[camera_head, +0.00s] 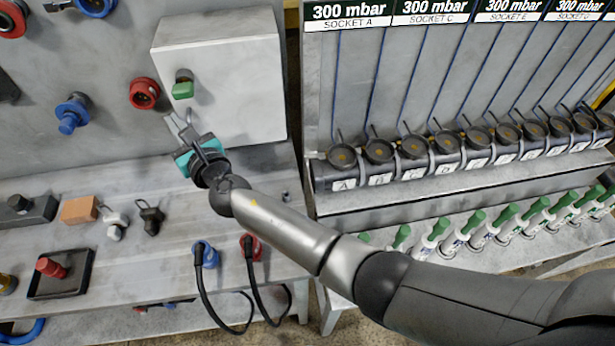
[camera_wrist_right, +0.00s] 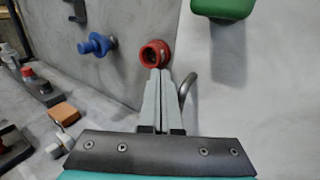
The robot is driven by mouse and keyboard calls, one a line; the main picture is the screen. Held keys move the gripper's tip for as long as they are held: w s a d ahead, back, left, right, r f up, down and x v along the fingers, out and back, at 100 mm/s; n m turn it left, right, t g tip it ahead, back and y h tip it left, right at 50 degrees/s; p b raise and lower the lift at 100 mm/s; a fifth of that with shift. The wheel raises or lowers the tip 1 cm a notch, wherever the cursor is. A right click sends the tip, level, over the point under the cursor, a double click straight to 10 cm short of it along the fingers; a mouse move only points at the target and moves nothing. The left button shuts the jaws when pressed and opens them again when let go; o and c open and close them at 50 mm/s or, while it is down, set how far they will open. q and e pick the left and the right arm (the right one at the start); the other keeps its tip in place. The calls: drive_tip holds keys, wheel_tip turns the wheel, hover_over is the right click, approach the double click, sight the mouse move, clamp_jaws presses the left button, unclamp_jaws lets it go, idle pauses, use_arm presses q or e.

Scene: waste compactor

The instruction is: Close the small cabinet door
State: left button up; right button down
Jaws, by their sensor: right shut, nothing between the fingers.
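The small cabinet (camera_head: 235,85) is a pale grey-white box at the top centre of the head view. Its pale surface fills the right side of the wrist view (camera_wrist_right: 265,105). A green knob (camera_head: 183,90) sits near its left edge and shows at the top of the wrist view (camera_wrist_right: 222,8). A curved metal handle (camera_wrist_right: 186,90) stands just right of my fingers. My right gripper (camera_head: 174,120) is shut and empty at the cabinet's lower left; its fingertips also show in the wrist view (camera_wrist_right: 157,74). I cannot tell whether the door is fully shut. My left gripper is out of view.
A red socket (camera_head: 144,93) and a blue plug (camera_head: 72,114) are on the wall left of the cabinet. An orange block (camera_head: 79,209) and small parts lie on the grey bench (camera_head: 150,265). A rack of black caps (camera_head: 415,170) stands to the right.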

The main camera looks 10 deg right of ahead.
drive_tip(key=shift+w, duration=0.4)
idle(0.5)
